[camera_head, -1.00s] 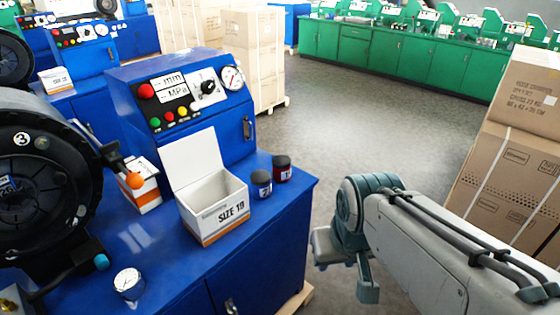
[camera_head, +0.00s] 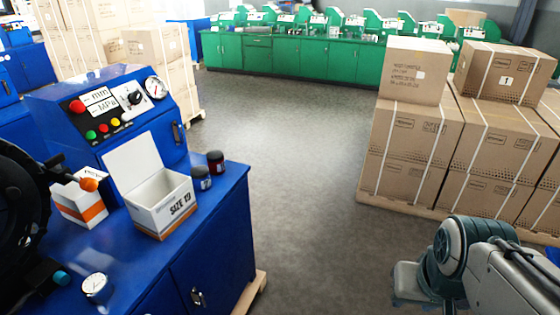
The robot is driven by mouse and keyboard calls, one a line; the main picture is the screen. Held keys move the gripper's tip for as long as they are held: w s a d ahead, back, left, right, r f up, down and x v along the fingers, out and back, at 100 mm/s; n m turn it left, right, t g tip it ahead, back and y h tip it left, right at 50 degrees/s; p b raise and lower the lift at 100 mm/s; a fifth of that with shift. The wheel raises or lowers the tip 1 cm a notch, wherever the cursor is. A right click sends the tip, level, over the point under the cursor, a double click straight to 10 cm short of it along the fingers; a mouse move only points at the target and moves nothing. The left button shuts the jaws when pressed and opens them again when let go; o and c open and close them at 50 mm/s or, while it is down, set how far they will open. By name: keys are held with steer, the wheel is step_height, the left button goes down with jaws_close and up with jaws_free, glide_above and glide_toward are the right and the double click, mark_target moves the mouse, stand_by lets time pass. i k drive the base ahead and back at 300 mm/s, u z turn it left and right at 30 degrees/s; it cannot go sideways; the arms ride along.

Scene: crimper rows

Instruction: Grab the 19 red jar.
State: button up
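Two small jars with dark lids stand side by side on the blue bench. The farther one is the red jar (camera_head: 215,161); any number on it is too small to read. The nearer one is a dark blue-grey jar (camera_head: 201,178) with a pale label. My arm shows at the lower right, well apart from the bench and jars. My gripper's fingers are not visible.
Stacked cartons (camera_head: 412,130) stand on the right. Green cabinets (camera_head: 290,55) line the back. Grey floor (camera_head: 290,170) is clear between bench and cartons.

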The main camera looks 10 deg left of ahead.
mark_target(216, 163)
steer(key=z, duration=0.15)
steer(key=k, duration=0.3)
steer(key=z, duration=0.1)
steer(key=i, duration=1.5)
steer(key=u, duration=1.3)
steer(key=i, duration=0.85)
steer(key=u, duration=1.2)
steer(key=i, duration=0.3)
steer(key=u, duration=0.35)
